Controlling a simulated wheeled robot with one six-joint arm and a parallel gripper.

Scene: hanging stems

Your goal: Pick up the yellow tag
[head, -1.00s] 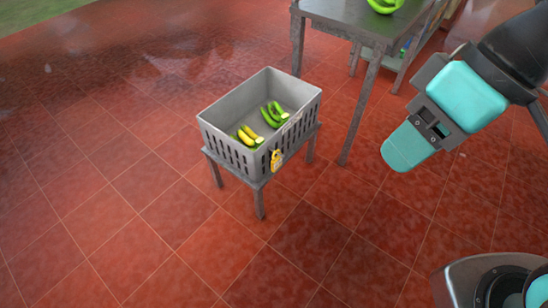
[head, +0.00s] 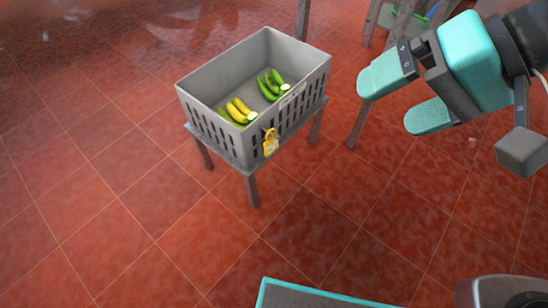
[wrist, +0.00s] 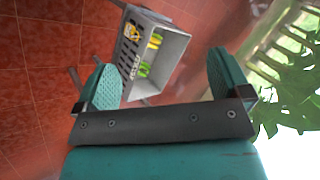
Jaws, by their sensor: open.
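The yellow tag (head: 270,143) hangs on the outside of the grey crate (head: 215,125), near its front corner, in the head view. It also shows in the wrist view (wrist: 131,31), small, at the crate's upper end. My gripper (head: 408,98) is at the upper right of the head view, to the right of the crate and apart from it. Its two teal fingers are spread with nothing between them. In the wrist view the fingers (wrist: 163,82) frame part of the crate in the distance.
The crate stands on a small grey table (head: 252,188) and holds yellow bananas (head: 238,110) and green bananas (head: 271,86). Legs of another table (head: 360,122) stand behind at the right. Green leaves (wrist: 290,100) show at the right of the wrist view.

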